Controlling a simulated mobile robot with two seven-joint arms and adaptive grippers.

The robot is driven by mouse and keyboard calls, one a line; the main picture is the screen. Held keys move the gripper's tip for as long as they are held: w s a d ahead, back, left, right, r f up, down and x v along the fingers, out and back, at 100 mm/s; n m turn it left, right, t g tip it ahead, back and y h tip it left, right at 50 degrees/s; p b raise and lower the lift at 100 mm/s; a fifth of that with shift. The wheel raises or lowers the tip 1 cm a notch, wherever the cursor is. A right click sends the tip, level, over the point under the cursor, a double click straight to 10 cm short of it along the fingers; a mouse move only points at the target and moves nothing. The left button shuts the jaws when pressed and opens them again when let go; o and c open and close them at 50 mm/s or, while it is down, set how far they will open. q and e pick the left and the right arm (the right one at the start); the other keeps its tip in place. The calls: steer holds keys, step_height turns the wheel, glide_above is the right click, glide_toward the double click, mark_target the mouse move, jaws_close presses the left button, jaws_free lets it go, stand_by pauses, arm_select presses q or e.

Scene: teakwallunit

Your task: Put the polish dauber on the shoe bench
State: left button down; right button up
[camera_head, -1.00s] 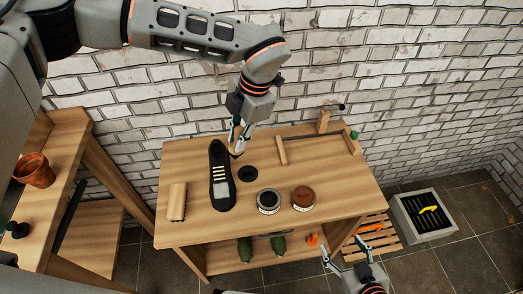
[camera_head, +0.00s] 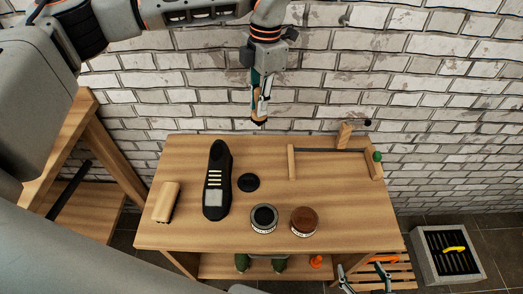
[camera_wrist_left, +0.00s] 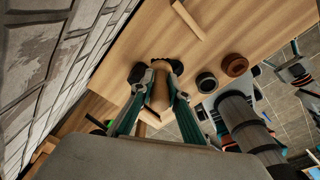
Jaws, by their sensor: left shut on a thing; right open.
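My left gripper (camera_head: 260,100) is shut on the polish dauber, at the back edge of the bench in the head view, in front of the brick wall. The dauber's dark tip (camera_head: 258,121) points down, apart from the bench top. In the left wrist view its wooden body (camera_wrist_left: 160,92) sits between the fingertips; the fingers hide part of it. My right gripper (camera_head: 366,280) is open and empty by the bench's front right, at the bottom edge.
On the bench stand a black shoe (camera_head: 217,180), a wooden brush (camera_head: 166,202), a black disc (camera_head: 248,182), a dark tin (camera_head: 264,218) and a brown tin (camera_head: 304,221). Wooden posts (camera_head: 291,162) and a rod occupy the back right. A grey crate (camera_head: 447,254) is on the floor.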

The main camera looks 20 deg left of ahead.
arm_select(q)
step_height(320, 180, down, 17)
steer(key=shift+f+b, duration=0.1)
steer(key=shift+b, duration=0.4)
steer(key=shift+f, duration=0.1)
steer(key=c, duration=2)
jaws_free()
steer(key=shift+o, duration=0.2)
steer(key=r, duration=0.8)
steer(key=w+r, duration=0.1)
steer(key=r, duration=0.3)
steer(key=shift+d+r, duration=0.15)
steer(key=shift+d, duration=0.25)
steer(key=shift+s, duration=0.1)
